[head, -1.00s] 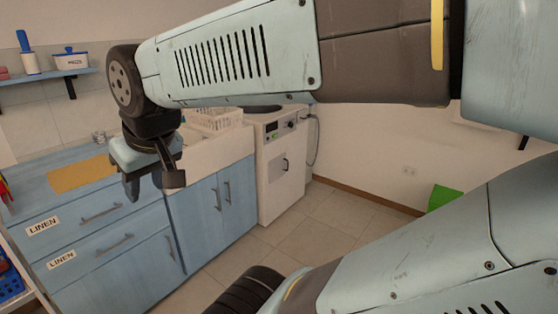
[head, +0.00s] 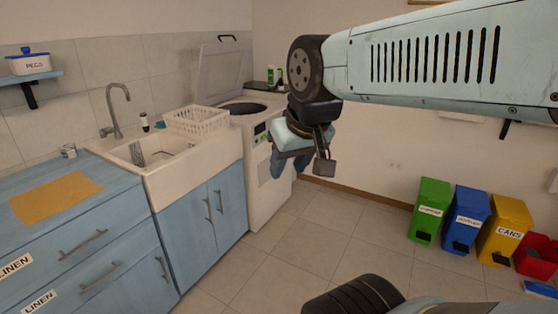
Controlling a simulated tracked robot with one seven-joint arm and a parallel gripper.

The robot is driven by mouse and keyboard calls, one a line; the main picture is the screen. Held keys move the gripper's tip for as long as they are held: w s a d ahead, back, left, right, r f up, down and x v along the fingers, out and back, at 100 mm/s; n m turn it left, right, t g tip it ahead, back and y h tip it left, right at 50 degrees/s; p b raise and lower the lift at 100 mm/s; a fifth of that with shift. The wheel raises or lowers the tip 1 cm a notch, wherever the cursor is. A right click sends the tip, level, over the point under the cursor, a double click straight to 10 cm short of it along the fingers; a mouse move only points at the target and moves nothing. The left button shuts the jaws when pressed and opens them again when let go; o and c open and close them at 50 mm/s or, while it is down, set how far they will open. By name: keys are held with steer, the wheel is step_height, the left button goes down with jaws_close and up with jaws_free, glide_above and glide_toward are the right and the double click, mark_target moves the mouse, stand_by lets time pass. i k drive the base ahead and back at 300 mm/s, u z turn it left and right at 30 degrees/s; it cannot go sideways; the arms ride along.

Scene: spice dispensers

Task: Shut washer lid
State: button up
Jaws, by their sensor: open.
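The washer (head: 254,190) is a white top-loader at the end of the counter, beside the sink. The dark round drum opening (head: 243,108) shows below the lid. My gripper (head: 302,172) is open and empty, pointing down in front of the washer's right side in the picture.
A white basket (head: 196,120) sits on the sink's edge, left of the washer. Bottles (head: 274,77) stand behind the washer. Green (head: 430,208), blue (head: 465,222) and yellow (head: 504,228) bins stand by the right wall. The tiled floor (head: 290,230) in front is clear.

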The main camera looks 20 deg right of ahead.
mark_target(207, 50)
steer(key=z, duration=0.55)
steer(key=i, duration=1.75)
steer(key=z, duration=0.2)
steer(key=k, duration=1.15)
steer(key=z, duration=0.85)
steer(key=i, duration=2.2)
steer(key=u, duration=0.3)
